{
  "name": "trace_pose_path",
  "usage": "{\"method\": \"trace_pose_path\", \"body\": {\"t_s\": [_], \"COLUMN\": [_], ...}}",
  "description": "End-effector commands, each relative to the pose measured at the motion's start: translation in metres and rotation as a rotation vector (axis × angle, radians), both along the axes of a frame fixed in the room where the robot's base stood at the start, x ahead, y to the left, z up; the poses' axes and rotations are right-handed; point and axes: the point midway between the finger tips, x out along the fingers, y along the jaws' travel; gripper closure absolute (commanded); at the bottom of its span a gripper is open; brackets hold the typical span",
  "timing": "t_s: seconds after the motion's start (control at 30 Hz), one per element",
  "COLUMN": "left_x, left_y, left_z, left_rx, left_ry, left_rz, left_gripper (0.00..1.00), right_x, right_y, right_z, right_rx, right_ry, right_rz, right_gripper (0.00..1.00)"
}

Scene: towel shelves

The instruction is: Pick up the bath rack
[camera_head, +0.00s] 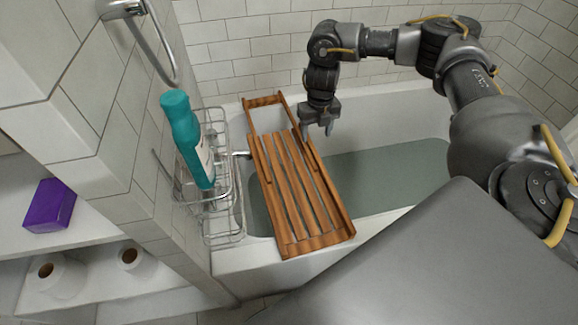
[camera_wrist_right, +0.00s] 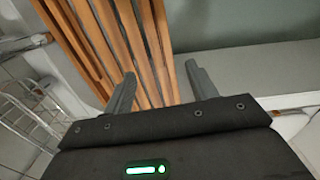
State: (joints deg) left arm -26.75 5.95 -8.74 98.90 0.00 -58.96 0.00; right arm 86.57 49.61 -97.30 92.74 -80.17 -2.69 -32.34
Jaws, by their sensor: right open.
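The bath rack (camera_head: 290,180) is a slatted wooden tray lying across the bathtub, with an open frame at its far end. My right gripper (camera_head: 318,130) hangs by the rack's right side rail, toward the far end. In the right wrist view, my right gripper (camera_wrist_right: 158,85) is open, with its two fingers apart and pointing at the wooden slats (camera_wrist_right: 125,40). Nothing is held between the fingers. I cannot tell whether the fingers touch the rack. My left gripper shows in neither view.
The bathtub (camera_head: 400,105) holds water under the rack. A wire caddy (camera_head: 222,215) with a teal bottle (camera_head: 188,140) stands left of the rack, close to it. A purple box (camera_head: 50,205) and toilet rolls (camera_head: 60,272) sit on shelves at the left.

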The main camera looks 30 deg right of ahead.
Motion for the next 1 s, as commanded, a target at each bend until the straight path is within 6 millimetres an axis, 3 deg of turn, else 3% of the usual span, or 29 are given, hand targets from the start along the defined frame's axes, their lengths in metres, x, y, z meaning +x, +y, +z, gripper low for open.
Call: {"method": "trace_pose_path", "body": {"t_s": [0.3,0.63,1.0], "left_x": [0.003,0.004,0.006], "left_y": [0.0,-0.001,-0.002], "left_z": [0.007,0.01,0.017], "left_rx": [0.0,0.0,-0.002], "left_ry": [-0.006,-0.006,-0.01], "left_rz": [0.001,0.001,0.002], "left_gripper": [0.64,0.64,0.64], "right_x": [-0.002,-0.002,-0.005], "right_y": [-0.001,0.0,-0.002], "right_z": [-0.045,-0.06,-0.106], "right_rx": [-0.001,-0.001,-0.002], "right_ry": [0.003,0.002,0.001], "right_rz": [-0.003,0.001,-0.001], "right_gripper": [0.43,0.43,0.43]}}
